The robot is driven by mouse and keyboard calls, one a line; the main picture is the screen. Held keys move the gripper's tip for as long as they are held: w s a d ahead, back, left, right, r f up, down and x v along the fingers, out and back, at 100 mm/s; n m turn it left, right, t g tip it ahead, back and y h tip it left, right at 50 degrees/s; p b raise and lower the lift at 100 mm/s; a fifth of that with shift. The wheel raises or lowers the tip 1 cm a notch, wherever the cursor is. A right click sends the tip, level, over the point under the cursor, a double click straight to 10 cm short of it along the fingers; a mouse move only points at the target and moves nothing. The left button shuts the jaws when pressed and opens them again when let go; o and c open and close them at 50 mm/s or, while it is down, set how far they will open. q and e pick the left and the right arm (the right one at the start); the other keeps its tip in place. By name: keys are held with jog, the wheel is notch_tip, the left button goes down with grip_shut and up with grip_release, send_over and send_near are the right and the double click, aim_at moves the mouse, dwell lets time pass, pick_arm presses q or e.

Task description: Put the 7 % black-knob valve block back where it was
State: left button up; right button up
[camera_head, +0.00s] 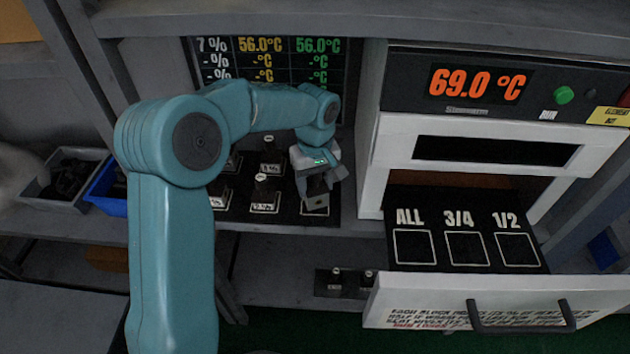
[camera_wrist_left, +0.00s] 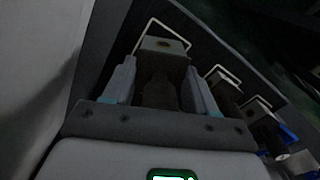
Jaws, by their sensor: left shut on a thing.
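My left gripper (camera_head: 319,193) is low over the right front end of the black slot mat (camera_head: 290,217). Its jaws are shut on a valve block, mostly hidden by the jaws in the head view. In the left wrist view the dark-knobbed block (camera_wrist_left: 160,92) sits between the two fingers (camera_wrist_left: 160,85). A white slot outline (camera_head: 315,211) shows right under the gripper; I cannot tell whether the block touches the mat. Other dark-knobbed blocks (camera_head: 264,190) stand on the mat to the left. The block's label is not readable. My right gripper is out of view.
The display board (camera_head: 265,60) reads 7 % and 56.0 °C. The oven (camera_head: 480,85) reads 69.0 °C, and its open drawer (camera_head: 465,270) has empty ALL, 3/4 and 1/2 outlines. Small blocks (camera_head: 335,283) sit on a lower shelf. A blue bin (camera_head: 105,190) is at left.

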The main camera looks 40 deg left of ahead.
pick_arm(q)
jog(key=shift+f, duration=0.2)
jog(key=shift+f+b, duration=0.35)
jog(key=shift+b, duration=0.1)
jog(key=o, duration=1.5)
notch_tip(320, 180, up, 8)
jog(key=shift+f, duration=0.25)
